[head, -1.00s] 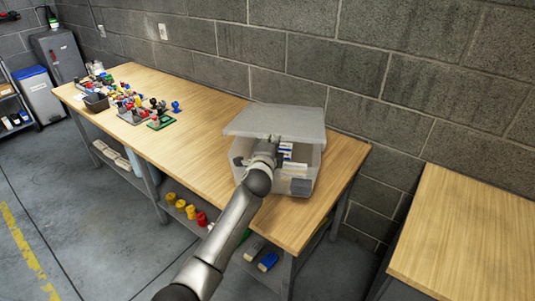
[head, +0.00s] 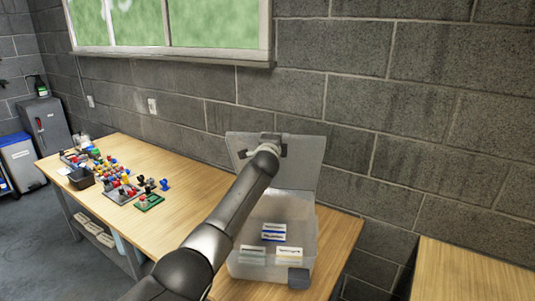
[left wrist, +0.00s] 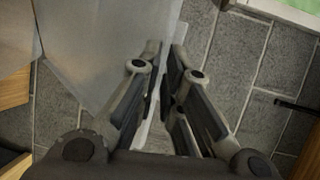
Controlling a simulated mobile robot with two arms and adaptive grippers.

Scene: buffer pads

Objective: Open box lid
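The translucent grey box (head: 300,262) stands near the right end of the workbench. Its lid (head: 310,155) is raised at the back and stands nearly upright, leaning toward the wall. My left gripper (head: 267,145) is at the lid's upper part, left of its middle. In the left wrist view the lid (left wrist: 90,40) fills the upper left, and my left gripper's fingers (left wrist: 163,52) are close together at its edge. Whether they pinch the lid is unclear. My right gripper is not in view.
Several labelled packets (head: 273,232) lie inside the box. The wooden workbench (head: 185,215) is clear left of the box. Coloured parts (head: 120,180) and a dark bin (head: 82,178) stand farther left. Another table (head: 460,275) is at right. A block wall and window (head: 170,25) are behind.

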